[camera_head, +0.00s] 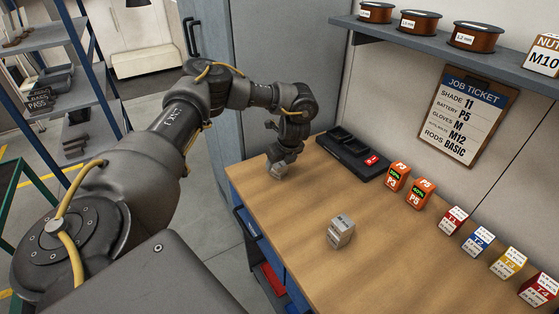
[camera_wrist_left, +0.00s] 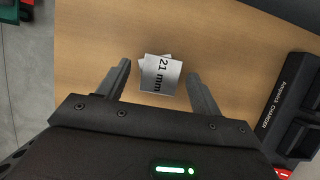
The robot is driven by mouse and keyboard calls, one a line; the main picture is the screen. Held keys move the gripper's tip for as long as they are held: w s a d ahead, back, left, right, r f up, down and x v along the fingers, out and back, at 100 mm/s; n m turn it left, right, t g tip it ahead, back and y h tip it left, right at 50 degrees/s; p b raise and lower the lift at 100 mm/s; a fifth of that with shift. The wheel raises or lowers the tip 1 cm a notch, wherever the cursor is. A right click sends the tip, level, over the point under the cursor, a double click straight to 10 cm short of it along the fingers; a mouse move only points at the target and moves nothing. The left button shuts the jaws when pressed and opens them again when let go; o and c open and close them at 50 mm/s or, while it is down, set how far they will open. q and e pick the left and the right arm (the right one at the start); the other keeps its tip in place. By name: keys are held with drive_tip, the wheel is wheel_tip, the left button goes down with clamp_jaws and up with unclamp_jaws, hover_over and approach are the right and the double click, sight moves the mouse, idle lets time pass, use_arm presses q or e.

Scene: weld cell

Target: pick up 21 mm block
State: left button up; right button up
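The 21 mm block (camera_wrist_left: 160,77) shows in the left wrist view as a silver-grey block with "21 mm" printed on its top face. It stands on the wooden bench top, and another pale edge shows just behind it. My left gripper (camera_wrist_left: 158,68) is open, with one finger on each side of the block and gaps between. In the head view my left gripper (camera_head: 279,163) is low over the bench's far left part, with a small grey block (camera_head: 277,171) at its fingers. A second grey block (camera_head: 341,232) stands apart, nearer the bench's front; its label is unreadable. My right gripper is not in view.
A black charger (camera_head: 352,156) lies behind the gripper and at the right in the wrist view. Orange batteries (camera_head: 397,177) and several coloured boxes (camera_head: 478,240) line the wall side. The middle of the wooden bench (camera_head: 300,215) is mostly clear.

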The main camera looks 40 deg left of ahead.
sight(281, 166)
use_arm(q)
drive_tip(key=c, duration=1)
drive_tip(key=shift+w+r+b, duration=0.1)
drive_tip(key=shift+r+b, duration=0.45)
drive_tip(key=shift+r, duration=0.05)
drive_tip(key=v, duration=0.3)
drive_tip(key=shift+a+r+p, duration=0.2)
drive_tip(key=shift+r+p, duration=0.1)
drive_tip(key=shift+r, duration=0.05)
drive_tip(key=s+d+r+b, duration=0.1)
drive_tip(key=s+d+r, duration=0.7)
drive_tip(key=s, duration=0.2)
drive_tip(key=shift+d+r+b, duration=0.15)
drive_tip(key=shift+d+b, duration=0.2)
